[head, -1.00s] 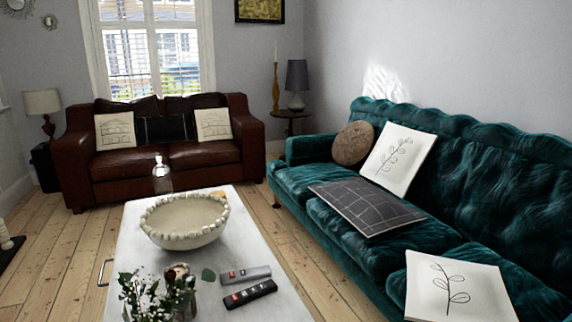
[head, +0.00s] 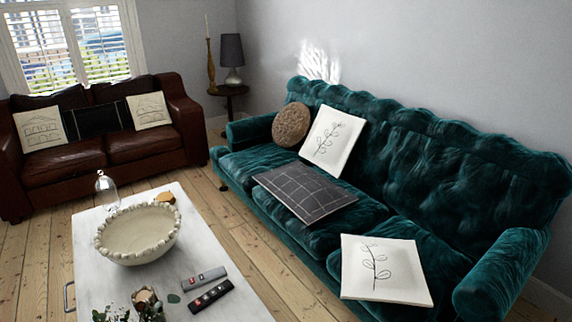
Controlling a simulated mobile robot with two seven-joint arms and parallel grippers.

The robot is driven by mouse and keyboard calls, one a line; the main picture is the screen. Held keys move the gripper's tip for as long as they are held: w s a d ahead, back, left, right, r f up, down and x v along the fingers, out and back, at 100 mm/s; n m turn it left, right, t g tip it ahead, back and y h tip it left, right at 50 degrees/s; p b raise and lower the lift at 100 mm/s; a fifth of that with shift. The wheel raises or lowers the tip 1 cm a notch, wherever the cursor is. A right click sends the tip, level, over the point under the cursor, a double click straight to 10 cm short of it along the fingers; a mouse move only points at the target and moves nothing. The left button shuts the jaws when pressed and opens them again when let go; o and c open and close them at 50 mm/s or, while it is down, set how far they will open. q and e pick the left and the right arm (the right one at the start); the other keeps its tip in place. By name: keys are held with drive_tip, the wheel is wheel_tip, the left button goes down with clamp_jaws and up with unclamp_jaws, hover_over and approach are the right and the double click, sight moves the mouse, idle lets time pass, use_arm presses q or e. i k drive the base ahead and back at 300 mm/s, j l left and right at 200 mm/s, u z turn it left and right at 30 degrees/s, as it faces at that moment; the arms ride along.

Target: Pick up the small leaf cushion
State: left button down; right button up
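Two white cushions with a leaf drawing are on the green velvet sofa (head: 420,160). One leaf cushion (head: 385,280) lies flat on the near seat, close to the sofa's right armrest. The other leaf cushion (head: 320,155) leans against the backrest at the far end, beside a round brown cushion (head: 291,125). I cannot tell for certain which one is the smaller. Neither of my grippers shows in the head view.
A dark grid-patterned cushion (head: 305,192) lies on the sofa's middle seat. A white coffee table (head: 190,235) holds a beaded bowl (head: 138,240), two remotes (head: 210,295), a glass dome and a plant. A brown leather sofa (head: 75,160) stands at the back left. Floorboards (head: 255,262) show between table and green sofa.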

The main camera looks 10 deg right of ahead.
sight(388, 270)
drive_tip(key=i+l+u, duration=0.1)
drive_tip(key=i+l, duration=0.15)
drive_tip(key=i, duration=0.2)
drive_tip(key=i+l+u, duration=0.15)
drive_tip(key=i+l, duration=0.15)
drive_tip(key=i, duration=0.1)
